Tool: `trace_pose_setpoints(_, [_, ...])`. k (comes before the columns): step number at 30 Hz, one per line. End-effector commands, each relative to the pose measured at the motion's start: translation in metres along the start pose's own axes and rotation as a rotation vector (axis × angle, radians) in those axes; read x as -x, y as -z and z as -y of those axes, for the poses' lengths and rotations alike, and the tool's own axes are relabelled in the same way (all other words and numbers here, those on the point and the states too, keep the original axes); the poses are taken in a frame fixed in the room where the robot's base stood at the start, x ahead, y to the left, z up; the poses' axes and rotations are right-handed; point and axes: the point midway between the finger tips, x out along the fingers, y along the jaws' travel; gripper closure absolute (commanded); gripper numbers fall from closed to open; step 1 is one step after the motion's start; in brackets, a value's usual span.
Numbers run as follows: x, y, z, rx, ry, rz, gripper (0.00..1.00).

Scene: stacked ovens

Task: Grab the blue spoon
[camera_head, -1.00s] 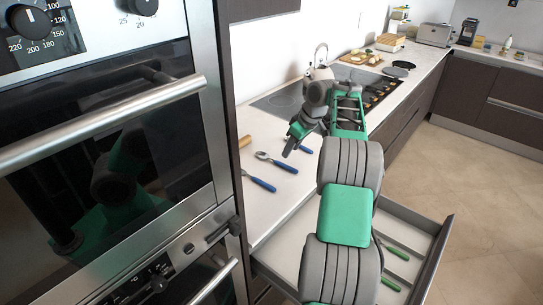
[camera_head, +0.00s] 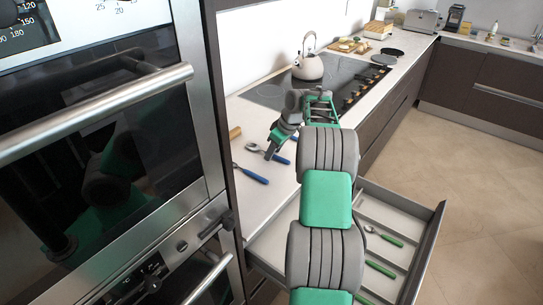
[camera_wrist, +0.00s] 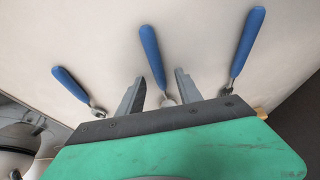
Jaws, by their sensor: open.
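A spoon (camera_head: 254,147) with a blue handle (camera_head: 279,159) lies on the white counter, its bowl to the left. My gripper (camera_head: 270,153) is over it in the head view. In the wrist view my open gripper (camera_wrist: 159,76) has its two fingers on either side of a middle blue handle (camera_wrist: 151,50); this utensil's metal end is mostly hidden by my gripper body. I cannot tell the height left above the counter. Another blue-handled utensil (camera_head: 250,175) lies nearer the oven. The wrist view also shows a left blue handle (camera_wrist: 70,84) and a right blue handle (camera_wrist: 247,42).
Stacked ovens (camera_head: 100,120) stand close on the left. An open drawer (camera_head: 428,243) with green-handled utensils (camera_head: 381,269) is below the counter. A kettle (camera_head: 308,66) stands on the hob (camera_head: 270,95) behind. A wooden handle (camera_head: 235,132) lies by the oven side.

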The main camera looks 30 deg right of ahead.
Motion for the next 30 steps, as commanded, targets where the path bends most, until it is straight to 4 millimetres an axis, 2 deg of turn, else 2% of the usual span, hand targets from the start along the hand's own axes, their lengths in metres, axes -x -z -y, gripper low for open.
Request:
trace_pose_setpoints(5, [-0.0015,-0.0006,0.0001,0.0,0.001,0.0,0.6])
trace_pose_setpoints(20, [-0.0012,-0.0007,0.0001,0.0,0.001,0.0,1.0])
trace_pose_setpoints(30, [-0.0011,-0.0005,0.0,0.0,0.0,0.0,1.0])
